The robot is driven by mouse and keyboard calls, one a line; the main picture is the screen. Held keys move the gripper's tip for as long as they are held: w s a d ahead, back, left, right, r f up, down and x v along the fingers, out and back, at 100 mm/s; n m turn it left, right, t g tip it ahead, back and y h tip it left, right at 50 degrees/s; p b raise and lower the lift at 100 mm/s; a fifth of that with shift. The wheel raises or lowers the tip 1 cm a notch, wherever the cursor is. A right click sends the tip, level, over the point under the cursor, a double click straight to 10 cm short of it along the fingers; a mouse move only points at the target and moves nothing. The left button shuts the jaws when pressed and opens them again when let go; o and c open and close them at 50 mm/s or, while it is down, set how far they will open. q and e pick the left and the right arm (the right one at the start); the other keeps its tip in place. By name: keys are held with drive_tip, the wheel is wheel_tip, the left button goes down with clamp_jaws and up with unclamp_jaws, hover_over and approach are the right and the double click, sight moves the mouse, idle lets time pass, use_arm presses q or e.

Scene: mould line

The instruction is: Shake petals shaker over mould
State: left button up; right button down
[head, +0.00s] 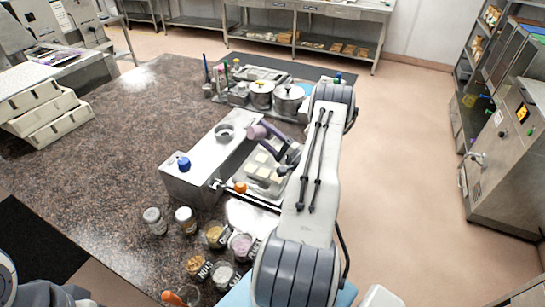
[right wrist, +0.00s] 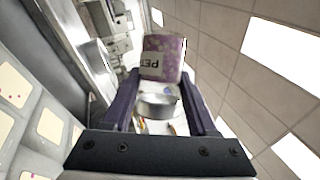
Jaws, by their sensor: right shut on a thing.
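In the head view the shaker (head: 257,132) sticks out to the left of my right gripper (head: 276,141), tilted well away from upright, above the far part of the mould. The mould (head: 250,180) has cream-coloured square cells, partly hidden by my right arm. In the right wrist view the mould's cells (right wrist: 14,84) show at the left, with small dark pink specks on some. My left gripper is out of view.
A steel machine (head: 190,185) with a blue knob stands left of the mould. Several jars, one of them (head: 185,218) with a metal lid, stand in front. Steel pots (head: 289,98) and bottles stand behind. The speckled counter (head: 110,140) is clear at the left.

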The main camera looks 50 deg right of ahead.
drive_tip(key=shift+r, duration=0.4)
drive_tip(key=shift+f, duration=0.1)
wheel_tip(320, 180, down, 4)
drive_tip(key=b, duration=0.3)
drive_tip(key=shift+f+b, duration=0.2)
drive_tip(key=shift+b, duration=0.2)
drive_tip(key=shift+r+p, duration=1.7)
drive_tip(key=shift+r, duration=0.6)
